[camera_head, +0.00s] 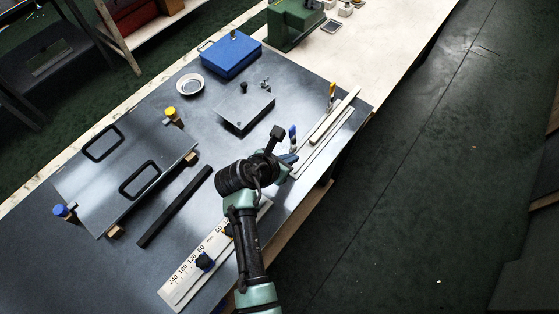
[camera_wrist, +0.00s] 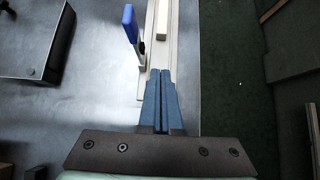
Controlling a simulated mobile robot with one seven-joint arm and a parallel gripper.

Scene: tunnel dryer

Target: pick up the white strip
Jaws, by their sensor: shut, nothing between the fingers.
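The white strip (camera_head: 334,116) is a long, thin, cream-white bar lying along a pale rail (camera_head: 322,143) near the right edge of the dark table. In the wrist view the near end of the strip (camera_wrist: 162,22) shows at the top, lying on the rail (camera_wrist: 151,40). My gripper (camera_head: 289,158) is over the near end of the rail. In the wrist view its blue fingers (camera_wrist: 161,73) are together, pointing at the strip's near end, with a short gap before it. They hold nothing. Whether they touch the rail I cannot tell.
A grey plate with a knob (camera_head: 245,108), a white dish (camera_head: 190,86) and a blue box (camera_head: 230,55) lie leftward. Right of the table is open floor.

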